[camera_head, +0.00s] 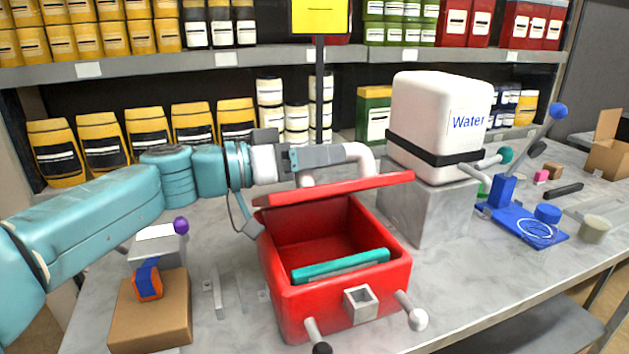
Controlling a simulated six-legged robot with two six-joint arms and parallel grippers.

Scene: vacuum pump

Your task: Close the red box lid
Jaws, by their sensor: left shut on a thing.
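The red box (340,305) stands on the grey workbench in the middle of the view, its inside visible from above. A teal object (342,265) lies inside it near the front wall. The red lid (335,190) is raised above the back of the box, seen nearly edge-on. A white handle (360,155) rises from the lid. My left gripper (318,156) reaches in from the left and is shut on the white handle. The exact finger contact is partly hidden. My right gripper is not in view.
A white water tank (432,125) on a grey block (440,210) stands close behind the box to the right. A blue device (525,223) lies further right. A cardboard block (150,312) with an orange and blue item is at the left. Stocked shelves (240,65) line the back.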

